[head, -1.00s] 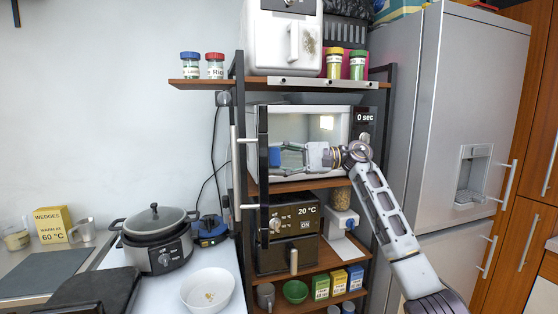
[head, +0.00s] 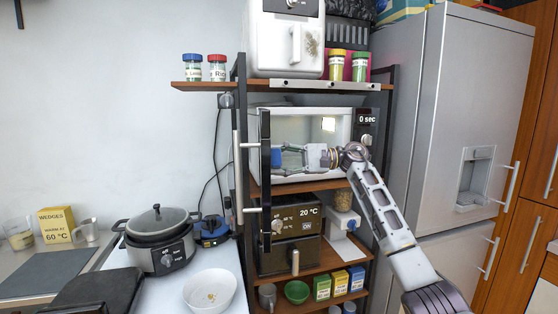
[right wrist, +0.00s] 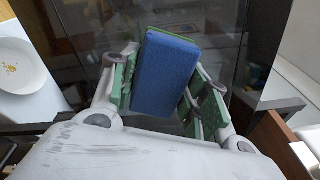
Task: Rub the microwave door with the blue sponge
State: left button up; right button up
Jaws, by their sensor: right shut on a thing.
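The microwave (head: 300,112) stands on the rack shelf with its door (head: 265,185) swung open, seen nearly edge-on. Its long handle is on the left side. My right gripper (head: 284,156) reaches in from the right and is shut on the blue sponge (head: 276,157), level with the door's inner side. The right wrist view shows the blue sponge (right wrist: 165,75), with a green edge, between the green-padded fingers. Dark, reflective door glass (right wrist: 225,30) lies behind it. Whether the sponge touches the glass is hard to tell. My left gripper is not in view.
A brown oven (head: 290,240) is on the shelf below the microwave. Spice jars (head: 217,68) stand on the shelf above. A fridge (head: 450,130) is to the right. A cooker (head: 158,240) and a white bowl (head: 209,290) are on the counter at left.

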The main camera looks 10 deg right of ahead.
jog(key=shift+w, duration=0.65)
jog(key=shift+d, duration=0.1)
jog(key=shift+f, duration=0.1)
dwell(0.3)
